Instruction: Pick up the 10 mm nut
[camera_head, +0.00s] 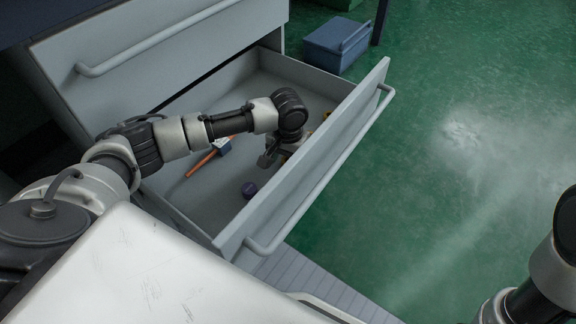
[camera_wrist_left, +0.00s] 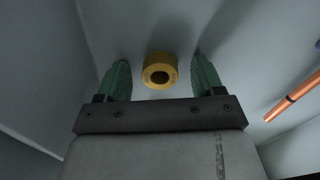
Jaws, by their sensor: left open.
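A yellow ring-shaped piece (camera_wrist_left: 160,71) with a dark round hole lies in the drawer. In the left wrist view it sits between the green fingertips of my left gripper (camera_wrist_left: 160,82), with a gap on each side. I cannot read its size. My left gripper is open, and in the head view it reaches down into the drawer (camera_head: 268,158), where it partly hides a yellow piece. A small purple piece (camera_head: 249,189) lies nearer the drawer's front corner. My right gripper is out of view; only part of that arm shows at the lower right.
The open grey drawer (camera_head: 318,160) has walls close around my left gripper. A hammer with an orange-brown handle (camera_head: 202,163) and blue head lies left of the gripper; its handle shows in the wrist view (camera_wrist_left: 292,98). A blue box (camera_head: 337,45) stands on the green floor.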

